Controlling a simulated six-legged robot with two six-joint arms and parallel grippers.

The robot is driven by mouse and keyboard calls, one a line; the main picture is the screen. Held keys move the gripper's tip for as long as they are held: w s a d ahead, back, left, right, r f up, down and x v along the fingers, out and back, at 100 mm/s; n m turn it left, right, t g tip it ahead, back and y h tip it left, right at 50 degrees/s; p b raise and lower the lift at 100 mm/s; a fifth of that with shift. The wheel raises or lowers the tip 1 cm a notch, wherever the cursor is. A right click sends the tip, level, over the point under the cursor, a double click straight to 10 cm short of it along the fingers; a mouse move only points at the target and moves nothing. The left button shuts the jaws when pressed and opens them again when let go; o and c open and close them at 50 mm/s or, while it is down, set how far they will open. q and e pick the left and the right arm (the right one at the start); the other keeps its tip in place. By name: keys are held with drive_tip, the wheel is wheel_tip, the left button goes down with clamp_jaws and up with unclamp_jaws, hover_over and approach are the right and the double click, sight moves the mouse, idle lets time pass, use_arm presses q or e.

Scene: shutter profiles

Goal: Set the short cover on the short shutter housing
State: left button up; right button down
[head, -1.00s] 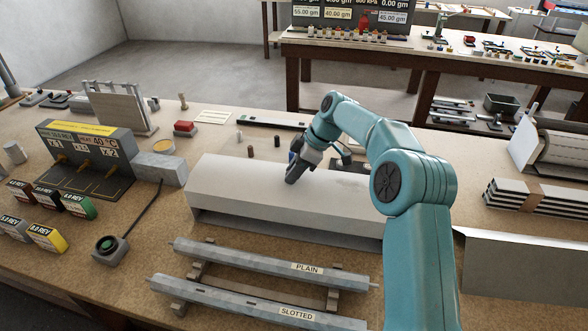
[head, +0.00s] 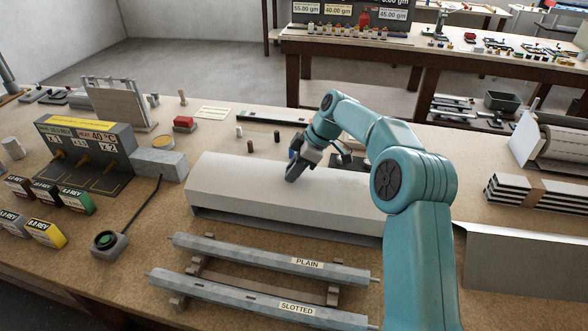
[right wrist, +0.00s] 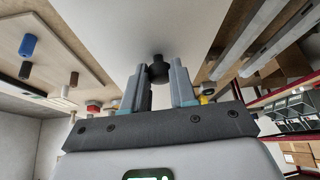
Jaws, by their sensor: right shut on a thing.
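The short cover (head: 250,185) is a long, pale grey piece lying lengthwise across the middle of the table in the head view. My right gripper (head: 293,172) is over its top, and in the right wrist view the fingers (right wrist: 160,88) are shut on the cover's small black knob (right wrist: 158,68). The cover's pale surface (right wrist: 140,25) fills the top of that view. A darker strip shows under the cover's front edge. The housing is largely hidden beneath, and I cannot tell whether the cover touches it. My left gripper is not in view.
In front lie two grey bars on a rack, marked PLAIN (head: 307,264) and SLOTTED (head: 297,308). A wired green button box (head: 107,243) and a gauge unit (head: 85,150) stand left. A grey panel (head: 525,270) and stacked strips (head: 530,193) lie right.

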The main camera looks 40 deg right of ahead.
drive_tip(key=shift+f, duration=0.1)
drive_tip(key=c, duration=0.8)
unclamp_jaws()
drive_tip(key=p+v, duration=0.2)
drive_tip(key=v, duration=1.4)
drive_tip(key=shift+d+p, duration=0.15)
drive_tip(key=shift+p, duration=0.15)
